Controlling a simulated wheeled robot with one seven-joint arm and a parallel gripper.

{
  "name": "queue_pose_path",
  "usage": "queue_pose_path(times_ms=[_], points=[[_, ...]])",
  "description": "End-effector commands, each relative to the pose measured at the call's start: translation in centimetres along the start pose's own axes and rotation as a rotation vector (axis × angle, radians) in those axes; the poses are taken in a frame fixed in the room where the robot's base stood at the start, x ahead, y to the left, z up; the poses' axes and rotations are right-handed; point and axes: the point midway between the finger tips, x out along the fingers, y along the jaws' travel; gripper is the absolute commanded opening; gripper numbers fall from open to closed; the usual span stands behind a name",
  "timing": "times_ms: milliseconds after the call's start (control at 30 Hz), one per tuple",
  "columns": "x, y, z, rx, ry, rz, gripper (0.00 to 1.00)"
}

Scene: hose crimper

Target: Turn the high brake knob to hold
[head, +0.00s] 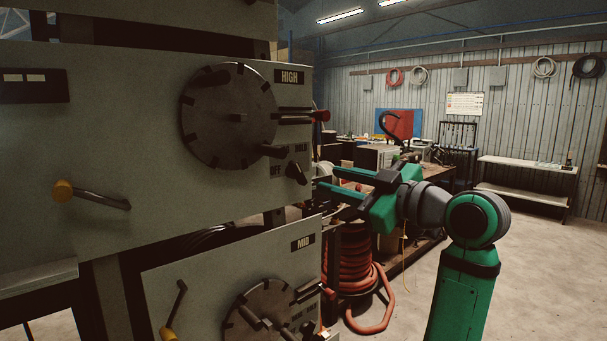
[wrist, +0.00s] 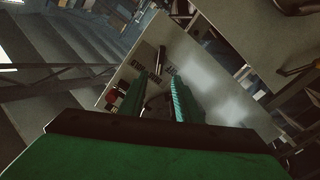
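The high brake knob (head: 297,172) is a small black knob low on the right of the panel marked HIGH, below the large dark notched disc (head: 229,116). OFF is printed to its left and HOLD above it. The knob looks slanted, from upper left to lower right; I cannot tell its exact setting. My green gripper (head: 327,179) is just right of the knob, its fingers pointing left at the panel. In the wrist view my open gripper (wrist: 160,77) faces the panel (wrist: 205,75).
A red-tipped lever (head: 320,115) sticks out right of the disc, above my gripper. The MID panel (head: 190,270) with a similar disc is below. A coiled orange hose (head: 349,260) stands beneath my gripper.

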Motion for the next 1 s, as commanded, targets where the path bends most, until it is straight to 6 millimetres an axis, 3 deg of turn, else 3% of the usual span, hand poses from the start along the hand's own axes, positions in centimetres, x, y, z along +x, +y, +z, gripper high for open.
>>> queue_pose_path(times_ms=[600, 1000], points=[[9.2, -0.1, 0.0, 0.003, 0.000, -0.002, 0.30], [10.6, 0.0, 0.1, 0.001, 0.000, 0.001, 0.30]])
